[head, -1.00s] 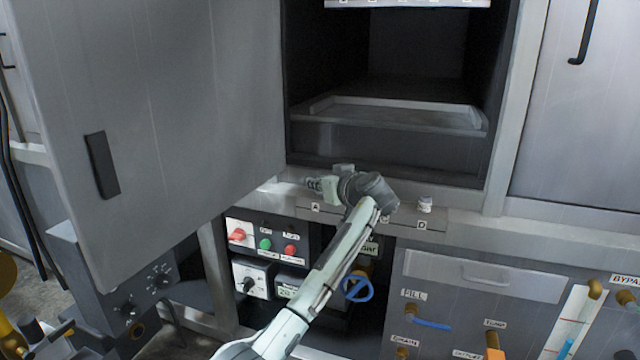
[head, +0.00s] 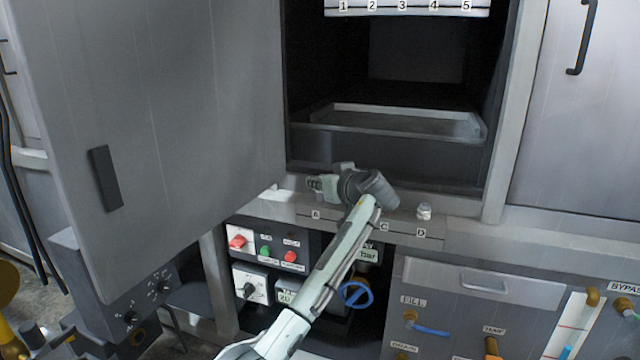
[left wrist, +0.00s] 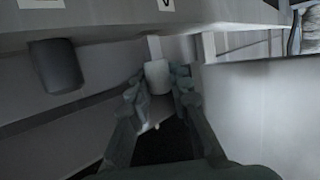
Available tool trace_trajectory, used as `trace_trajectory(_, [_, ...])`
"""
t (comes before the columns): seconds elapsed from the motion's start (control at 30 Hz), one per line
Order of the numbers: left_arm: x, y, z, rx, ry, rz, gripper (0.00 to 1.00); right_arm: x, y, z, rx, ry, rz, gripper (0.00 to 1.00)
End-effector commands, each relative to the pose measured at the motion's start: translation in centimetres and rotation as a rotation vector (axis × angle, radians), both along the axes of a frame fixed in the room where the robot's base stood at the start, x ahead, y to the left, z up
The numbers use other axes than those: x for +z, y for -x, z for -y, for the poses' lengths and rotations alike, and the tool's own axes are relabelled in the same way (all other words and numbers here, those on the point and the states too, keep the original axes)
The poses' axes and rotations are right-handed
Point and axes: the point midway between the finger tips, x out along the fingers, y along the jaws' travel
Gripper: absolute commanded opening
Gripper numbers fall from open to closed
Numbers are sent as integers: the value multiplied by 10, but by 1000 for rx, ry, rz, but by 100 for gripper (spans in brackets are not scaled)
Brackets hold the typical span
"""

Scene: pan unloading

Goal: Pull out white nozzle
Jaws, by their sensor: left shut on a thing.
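A white nozzle (left wrist: 157,76), a short pale cylinder, sits between the fingers of my left gripper (left wrist: 160,90) in the left wrist view. The fingers are shut on its two sides. In the head view my left gripper (head: 322,187) is over the ledge below the open chamber, above label A, pointing left. My own wrist and forearm cover the middle of the ledge, and the held nozzle cannot be made out there. A small whitish fitting (head: 424,212) stands on the ledge by label D. My right gripper is in neither view.
A large grey door (head: 160,130) hangs open at the left, near my gripper. The chamber holds a flat pan (head: 400,120) and a white strip (head: 405,8) numbered 1 to 5 above it. A control panel (head: 265,245) and a blue valve wheel (head: 356,293) are below the ledge.

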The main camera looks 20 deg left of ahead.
Motion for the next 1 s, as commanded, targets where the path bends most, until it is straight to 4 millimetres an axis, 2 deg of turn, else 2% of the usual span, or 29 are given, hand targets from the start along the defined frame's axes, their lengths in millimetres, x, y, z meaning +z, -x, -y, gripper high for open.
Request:
trace_trajectory(0.7, [30,0,0,0,0,0,0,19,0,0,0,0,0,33])
trace_trajectory(1.0, [32,0,0,0,0,0,0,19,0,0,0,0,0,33])
